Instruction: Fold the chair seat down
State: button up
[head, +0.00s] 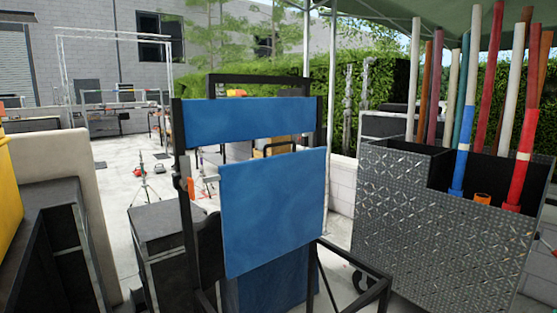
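The chair stands in the middle of the head view, with a black frame (178,128) and a blue backrest band (250,121) across its top. The chair seat (273,212) is a blue panel that looks raised, steeply tilted and nearly upright, below the backrest. More blue material (272,292) shows under the seat's lower edge. A black armrest-like frame part (350,268) juts out at the lower right. I cannot make out my gripper in this view. A dark shape (208,240) sits at the seat's left edge; I cannot tell what it is.
A diamond-plate metal bin (430,230) with upright coloured poles stands close on the right. A dark box (165,235) is just left of the chair. A pale cabinet edge (75,165) fills the left. Open pale paving (118,160) lies behind.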

aim_at(270, 207)
jog(key=k, duration=0.5)
jog(key=u, duration=0.85)
jog(key=i, duration=1.4)
jog(key=z, duration=0.6)
